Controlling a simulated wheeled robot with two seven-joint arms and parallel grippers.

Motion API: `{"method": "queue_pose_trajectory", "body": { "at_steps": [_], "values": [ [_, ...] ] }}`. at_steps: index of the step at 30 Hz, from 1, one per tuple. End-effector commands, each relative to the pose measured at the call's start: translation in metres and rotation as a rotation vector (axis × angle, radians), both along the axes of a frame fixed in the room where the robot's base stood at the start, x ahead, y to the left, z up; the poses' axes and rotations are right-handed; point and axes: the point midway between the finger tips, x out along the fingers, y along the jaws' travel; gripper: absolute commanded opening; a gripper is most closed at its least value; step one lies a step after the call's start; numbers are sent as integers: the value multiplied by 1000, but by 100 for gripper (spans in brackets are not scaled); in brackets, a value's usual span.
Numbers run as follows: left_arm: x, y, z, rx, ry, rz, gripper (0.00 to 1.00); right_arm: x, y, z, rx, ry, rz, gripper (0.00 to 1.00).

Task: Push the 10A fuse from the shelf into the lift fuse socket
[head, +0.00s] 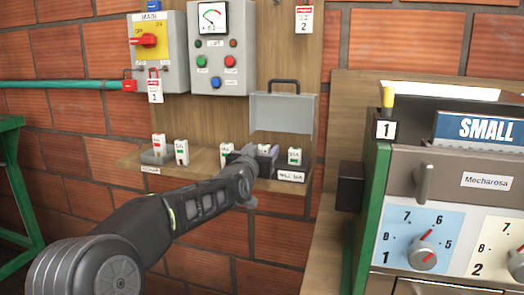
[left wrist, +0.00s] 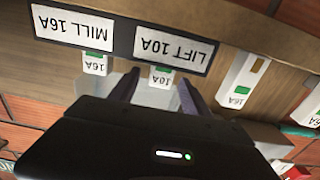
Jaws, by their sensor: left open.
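The 10A fuse (left wrist: 160,77) is a small white block with a green mark. In the left wrist view, which is upside down, it stands at the LIFT 10A label (left wrist: 172,47). My left gripper (left wrist: 157,92) is open, with one finger on each side of this fuse. In the head view my left gripper (head: 260,152) is at the fuse box under its raised grey cover (head: 283,112) and hides the lift socket. I cannot tell how deep the fuse sits. My right gripper is not in view.
A 16A fuse (head: 294,156) stands at the MILL 16A label (left wrist: 85,30), beside my fingers. Another 16A fuse (left wrist: 238,82) is on the other side. More fuses (head: 181,152) stand on the wooden shelf to the left. A green-framed machine (head: 450,180) fills the right.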

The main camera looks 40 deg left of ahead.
Motion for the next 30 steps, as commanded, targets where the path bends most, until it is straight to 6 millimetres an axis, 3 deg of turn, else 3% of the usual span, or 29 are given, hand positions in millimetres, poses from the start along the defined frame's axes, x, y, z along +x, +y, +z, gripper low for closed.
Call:
{"method": "queue_pose_trajectory", "body": {
  "at_steps": [16, 30],
  "values": [
    [-68, -23, 1, 0, -3, 0, 56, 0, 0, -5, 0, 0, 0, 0],
    [-72, -25, 0, 0, -1, 0, 56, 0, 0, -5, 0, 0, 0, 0]
  ]
}}
